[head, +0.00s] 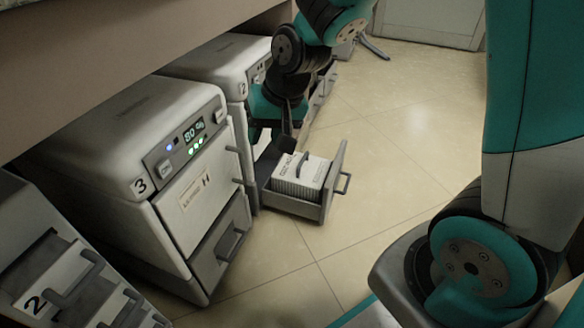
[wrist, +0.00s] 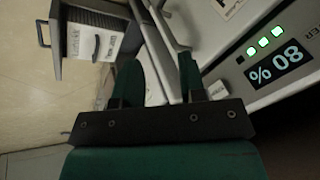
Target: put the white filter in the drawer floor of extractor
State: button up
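The white filter (head: 300,173) is a ribbed box with a grey handle on top. It sits inside the pulled-out grey drawer (head: 302,207) of the extractor marked 2 (head: 218,66); how it rests on the drawer floor is hidden. The wrist view also shows the filter (wrist: 90,41) and drawer (wrist: 74,13) at upper left. My gripper (head: 268,136) is above and left of the drawer, close to the extractor's front. In the wrist view my gripper (wrist: 160,92) has its fingers apart, with nothing held; a grey bar (wrist: 158,40) on the extractor shows beyond them.
The extractor marked 3 (head: 130,150) stands nearer, its lower drawer (head: 222,245) shut. A rack with numbered, handled slots (head: 65,285) is at lower left. A counter (head: 90,45) overhangs the machines. Tiled floor (head: 400,130) right of the drawer is clear.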

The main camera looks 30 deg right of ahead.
jog(key=s+a+r+n+g, duration=0.1)
jog(key=s+a+r+n, duration=0.1)
jog(key=s, duration=0.4)
jog(key=s+a+r+n+g+y, duration=0.1)
jog(key=s+a+r+n, duration=0.1)
jog(key=s+r+n, duration=0.2)
jog(key=s+a+r+n+g, duration=0.1)
jog(key=s+a+r+n, duration=0.1)
jog(key=s, duration=0.7)
jog(key=shift+s+a+r+n+y, duration=0.15)
jog(key=shift+s+r+n+y, duration=0.2)
jog(key=shift+n, duration=0.45)
jog(key=shift+w, duration=0.1)
